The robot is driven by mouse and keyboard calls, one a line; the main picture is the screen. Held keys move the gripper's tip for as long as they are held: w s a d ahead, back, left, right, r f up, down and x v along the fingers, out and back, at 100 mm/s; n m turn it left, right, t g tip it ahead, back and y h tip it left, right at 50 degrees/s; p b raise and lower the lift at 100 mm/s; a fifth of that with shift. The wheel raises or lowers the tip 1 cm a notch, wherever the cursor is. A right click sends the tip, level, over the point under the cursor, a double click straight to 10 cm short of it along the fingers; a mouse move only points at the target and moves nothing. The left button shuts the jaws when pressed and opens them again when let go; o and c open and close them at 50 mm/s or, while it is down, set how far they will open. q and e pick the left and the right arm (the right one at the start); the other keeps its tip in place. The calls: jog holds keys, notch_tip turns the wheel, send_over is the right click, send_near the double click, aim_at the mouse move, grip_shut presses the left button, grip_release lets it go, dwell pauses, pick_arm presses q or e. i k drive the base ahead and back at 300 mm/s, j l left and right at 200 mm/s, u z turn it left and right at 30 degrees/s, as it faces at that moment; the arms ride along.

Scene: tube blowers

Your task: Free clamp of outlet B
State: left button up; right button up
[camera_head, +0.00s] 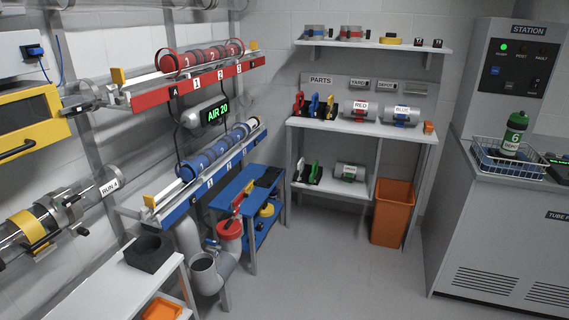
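No tag reading outlet B is legible to me. Below the blue rail (205,180) a grey pipe ends in an open elbow (205,272), its mouth facing up. Beside it a red collar or cap (230,229) sits on another pipe end, with a red handle (238,200) just above it; I cannot tell whether this is a clamp or whether it is closed. The red rail (195,85) above is marked A and carries red numbered canisters. Neither of my grippers is in view.
A white bench (110,290) with a dark box (149,252) stands at front left. A blue stand (262,235) is behind the pipes. The PARTS shelf (345,128) holds colored tools and canisters, with an orange bin (393,213) below. The middle floor (330,270) is clear.

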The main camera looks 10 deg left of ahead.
aim_at(236, 212)
jog(key=i+u, duration=0.15)
jog(key=i, duration=0.25)
jog(key=i+l+u, duration=0.2)
jog(key=i, duration=0.2)
jog(key=i+l+u, duration=0.15)
jog(key=i, duration=0.3)
jog(key=i+l+u, duration=0.2)
jog(key=i, duration=0.2)
